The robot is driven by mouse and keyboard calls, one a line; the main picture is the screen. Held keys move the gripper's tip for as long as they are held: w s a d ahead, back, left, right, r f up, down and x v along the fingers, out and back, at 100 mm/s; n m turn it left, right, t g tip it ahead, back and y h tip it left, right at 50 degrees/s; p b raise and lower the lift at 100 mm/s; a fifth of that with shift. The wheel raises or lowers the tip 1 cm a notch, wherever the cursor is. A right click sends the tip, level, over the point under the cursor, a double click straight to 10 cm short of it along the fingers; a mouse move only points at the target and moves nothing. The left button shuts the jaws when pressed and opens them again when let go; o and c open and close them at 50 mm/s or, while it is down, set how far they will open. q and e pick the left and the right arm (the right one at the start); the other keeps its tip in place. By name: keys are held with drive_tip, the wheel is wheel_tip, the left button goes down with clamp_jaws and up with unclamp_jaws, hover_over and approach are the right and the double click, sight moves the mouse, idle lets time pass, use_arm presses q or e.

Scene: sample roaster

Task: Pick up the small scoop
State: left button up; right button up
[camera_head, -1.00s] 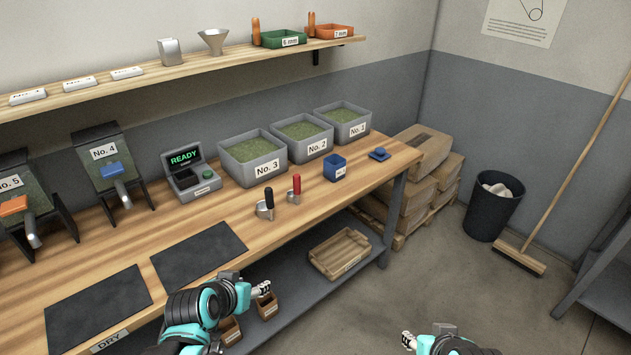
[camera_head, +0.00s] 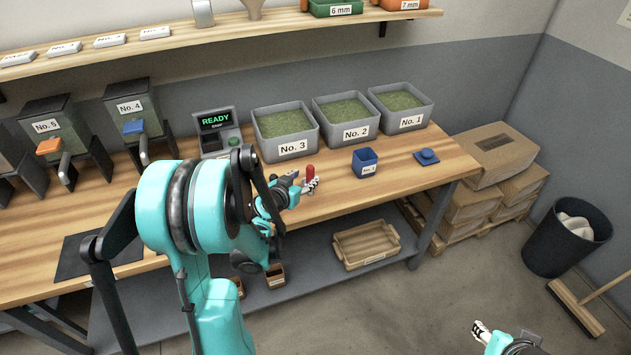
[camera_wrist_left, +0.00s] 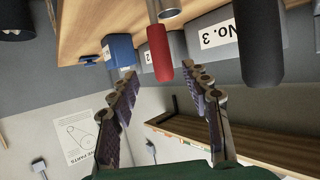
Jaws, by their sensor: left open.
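The small scoop has a red handle (camera_head: 310,172) that stands up from the wooden bench; its bowl is hidden behind my left gripper (camera_head: 306,183) in the head view. In the left wrist view the red handle (camera_wrist_left: 159,52) hangs into the picture just beyond my open fingertips (camera_wrist_left: 165,80), roughly centred between them. Nothing is held. A larger scoop with a black handle (camera_wrist_left: 263,45) stands beside it in the wrist view; my arm covers it in the head view. My right gripper (camera_head: 481,331) is at the lower right, away from the bench; its fingers are too small to judge.
A blue cup (camera_head: 364,164) and a blue lid (camera_head: 427,157) stand right of the scoop. Grey bins No. 3 (camera_head: 288,135), No. 2 (camera_head: 347,121) and No. 1 (camera_head: 402,108) line the back. A shelf (camera_head: 200,40) runs above.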

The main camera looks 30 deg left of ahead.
sight(308, 172)
use_arm(q)
drive_tip(key=x, duration=0.2)
drive_tip(key=b+x, duration=0.1)
drive_tip(key=x, duration=0.3)
drive_tip(key=shift+w+a+r+b, duration=0.1)
drive_tip(key=shift+a+r+b, duration=0.1)
drive_tip(key=shift+r+b, duration=0.1)
clamp_jaws()
